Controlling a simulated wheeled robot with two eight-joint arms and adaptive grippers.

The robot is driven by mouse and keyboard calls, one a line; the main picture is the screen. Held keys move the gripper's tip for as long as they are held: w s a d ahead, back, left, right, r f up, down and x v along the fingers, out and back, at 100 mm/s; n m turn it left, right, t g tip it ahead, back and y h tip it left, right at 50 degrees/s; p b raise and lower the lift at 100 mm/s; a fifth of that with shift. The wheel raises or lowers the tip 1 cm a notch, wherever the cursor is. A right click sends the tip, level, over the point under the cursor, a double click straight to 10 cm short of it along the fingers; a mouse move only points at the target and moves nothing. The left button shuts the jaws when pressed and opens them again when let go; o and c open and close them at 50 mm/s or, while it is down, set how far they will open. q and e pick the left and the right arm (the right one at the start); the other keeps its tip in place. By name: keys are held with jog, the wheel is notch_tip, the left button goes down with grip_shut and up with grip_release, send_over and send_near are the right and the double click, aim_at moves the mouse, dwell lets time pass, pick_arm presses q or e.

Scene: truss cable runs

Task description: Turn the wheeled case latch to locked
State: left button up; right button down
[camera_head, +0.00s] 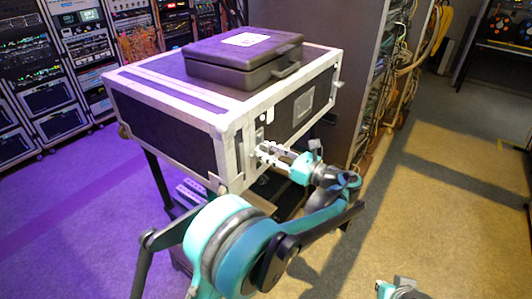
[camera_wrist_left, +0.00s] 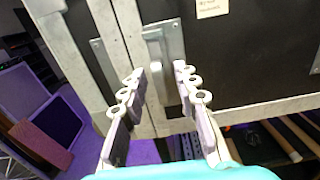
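The wheeled case (camera_head: 170,135) is a black box with silver metal edging, standing on a dark frame. Its latch (camera_wrist_left: 165,50) is a metal plate with an upright lever on the case front, beside a vertical metal edge strip. In the head view the latch (camera_head: 258,137) is small, just past my fingertips. My left gripper (camera_head: 262,153) is open in front of it. In the left wrist view the left gripper's fingers (camera_wrist_left: 158,74) stand apart on either side of the lever's lower part; I cannot tell whether they touch it. A teal and grey end of my right arm (camera_head: 398,289) shows at the bottom edge.
A closed black case (camera_head: 243,57) with a white label lies on top of the wheeled case. A tall cabinet with bundled cables (camera_head: 400,75) stands close behind on the right. Equipment racks (camera_head: 45,85) line the left. The floor at right (camera_head: 450,200) is clear.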

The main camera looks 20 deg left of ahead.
pick_arm(q)
jog(key=shift+w+a, duration=0.15)
jog(key=shift+a, duration=0.15)
jog(key=shift+f, duration=0.1)
grip_shut()
